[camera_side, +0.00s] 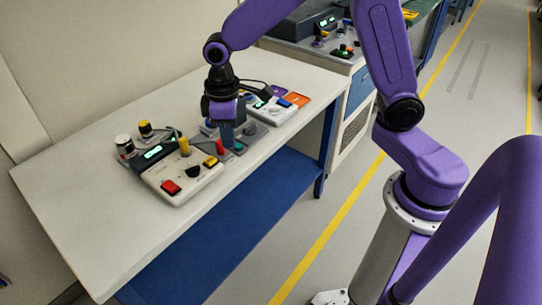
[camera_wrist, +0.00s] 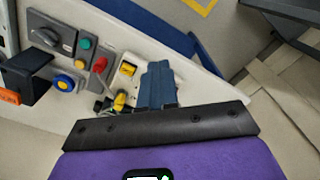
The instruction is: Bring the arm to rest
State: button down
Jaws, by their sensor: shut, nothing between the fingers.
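My gripper (camera_side: 228,135) points down over the white worktable (camera_side: 95,180), among the control boxes, in the side view. Its blue-grey fingers are closed together with nothing held. In the wrist view the fingers (camera_wrist: 157,85) show beyond the black edge of the purple hand, beside a yellow knob and a yellow switch (camera_wrist: 128,69). I cannot tell whether the fingertips touch anything. My arm is bent over the table from its base at the right.
A control box with a red button (camera_side: 170,187) and a lit green display (camera_side: 153,152) stands left of my gripper. Another pale box (camera_side: 274,112) stands to the right. The wrist view shows a red lever (camera_wrist: 99,65) and a green button (camera_wrist: 86,44) close by. The table's left part is clear.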

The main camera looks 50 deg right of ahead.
jog(key=s+d+r+n, duration=0.2)
jog(key=s+d, duration=0.2)
jog(key=s, duration=0.8)
jog(key=s+d+r+n, duration=0.2)
jog(key=s+d, duration=0.3)
jog(key=s, duration=0.7)
jog(key=shift+s, duration=0.35)
jog(key=shift+r, duration=0.15)
dwell(0.4)
